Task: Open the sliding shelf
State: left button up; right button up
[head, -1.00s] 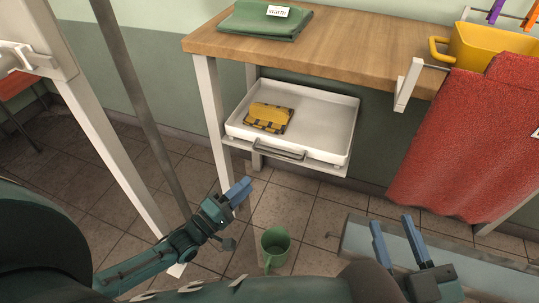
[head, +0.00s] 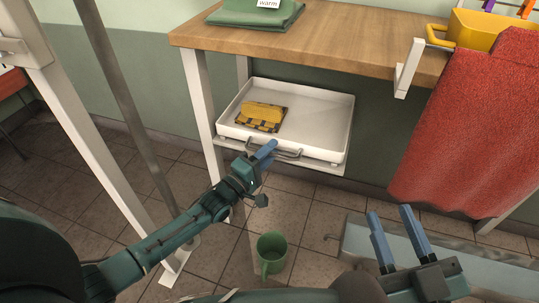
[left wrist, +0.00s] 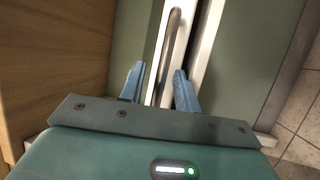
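The sliding shelf (head: 325,165) is a white board under the wooden table, with a white tray (head: 325,113) on it. Its grey bar handle (head: 288,154) is on the front edge, and the handle also shows in the left wrist view (left wrist: 173,45). My left gripper (head: 268,150) is at the left part of the handle in the head view. In the left wrist view its blue fingers (left wrist: 158,80) are apart, with the handle's near end between or just beyond them; contact cannot be told. My right gripper (head: 393,222) is open and empty at the lower right.
A yellow and black item (head: 262,115) lies in the tray. A wooden table (head: 310,40) is above the shelf, with legs beside it. A green mug (head: 271,253) stands below my left arm. A red towel (head: 470,120) hangs at right.

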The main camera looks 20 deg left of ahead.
pick_arm(q)
jog(key=shift+w, duration=0.1)
jog(key=shift+c, duration=0.2)
grip_shut()
dwell(0.4)
